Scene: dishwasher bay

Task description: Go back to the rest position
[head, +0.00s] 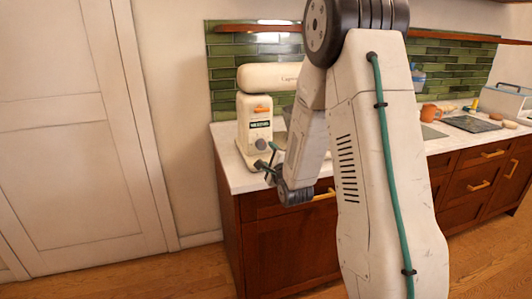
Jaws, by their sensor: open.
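My gripper (266,158) is at the end of my folded white arm, left of the picture's middle. It is open, and I see nothing between its fingers. It appears in front of the left end of the white counter (232,172), close to the counter's front edge. I cannot tell whether it touches anything. My upper arm, with a green cable, stands large in front and hides part of the counter and cabinets.
A cream appliance (252,127) stands on the counter behind my gripper. An orange-brown mug (430,113), a dark flat tray (471,124) and a glass-fronted box (508,101) stand further right. Wooden cabinets (285,248) are below. Open floor lies before a pale door (75,130).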

